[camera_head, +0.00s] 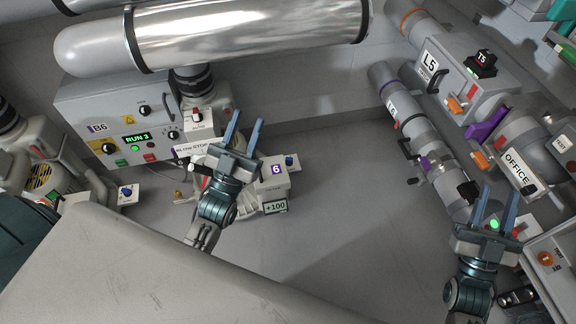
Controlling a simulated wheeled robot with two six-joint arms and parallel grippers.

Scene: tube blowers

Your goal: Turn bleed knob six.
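A pale box with a purple "6" label (277,170) stands on the floor area left of centre. A small blue knob (290,161) sits at its right side, and a "+100" display (276,206) is below it. My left gripper (248,117) is open and empty; its fingers point away from me, just left of the box in the picture. The gripper body hides part of the box's left side. My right gripper (500,190) is open and empty at the lower right, in front of the pipes, far from the box.
A grey B6 panel (85,100) with knobs and a "RUN 3" display stands at left. Another blue knob (127,190) is at far left. A large metal tube (245,35) crosses the top. L5, L6 and OFFICE pipework (410,120) fills the right. The middle floor is clear.

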